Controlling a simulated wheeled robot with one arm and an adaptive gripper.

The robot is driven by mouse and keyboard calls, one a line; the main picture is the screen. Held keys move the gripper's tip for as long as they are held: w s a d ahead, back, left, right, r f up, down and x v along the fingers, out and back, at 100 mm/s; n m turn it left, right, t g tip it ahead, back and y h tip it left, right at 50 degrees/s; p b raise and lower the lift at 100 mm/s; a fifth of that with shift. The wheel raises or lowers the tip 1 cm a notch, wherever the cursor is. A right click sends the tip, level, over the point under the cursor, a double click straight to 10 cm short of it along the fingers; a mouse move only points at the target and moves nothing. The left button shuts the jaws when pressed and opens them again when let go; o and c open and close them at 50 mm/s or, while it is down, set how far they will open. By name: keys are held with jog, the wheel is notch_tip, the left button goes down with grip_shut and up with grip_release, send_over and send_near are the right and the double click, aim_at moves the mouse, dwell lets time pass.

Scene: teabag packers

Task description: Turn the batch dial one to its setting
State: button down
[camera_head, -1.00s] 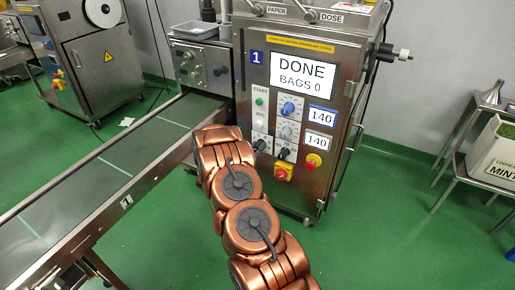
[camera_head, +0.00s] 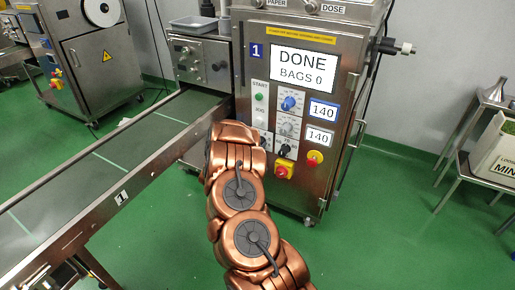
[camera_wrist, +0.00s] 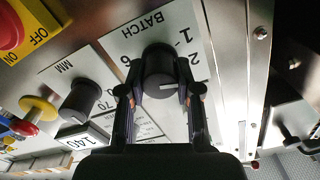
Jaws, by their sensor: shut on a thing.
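The batch dial (camera_wrist: 158,72) is a black round knob with a white pointer line, on a white plate (camera_wrist: 122,45) marked BATCH that appears upside down in the wrist view. Several numbers stand around the knob, including 1, 2 and 6. My gripper (camera_wrist: 160,88) has one finger on each side of the knob and is shut on it.
A black MM dial (camera_wrist: 82,97) sits beside the batch plate. A red-and-yellow OFF switch (camera_head: 284,169) and a red button on yellow (camera_head: 314,158) are close by on the panel. The machine screen (camera_head: 303,67) reads DONE, BAGS 0. A conveyor (camera_head: 110,160) runs at the left.

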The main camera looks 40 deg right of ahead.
jog(key=shift+m+b, duration=0.35)
jog(key=shift+m, duration=0.25)
jog(key=c, duration=0.8)
grip_release()
jog(key=shift+a, duration=0.1)
jog(key=v, duration=1.2)
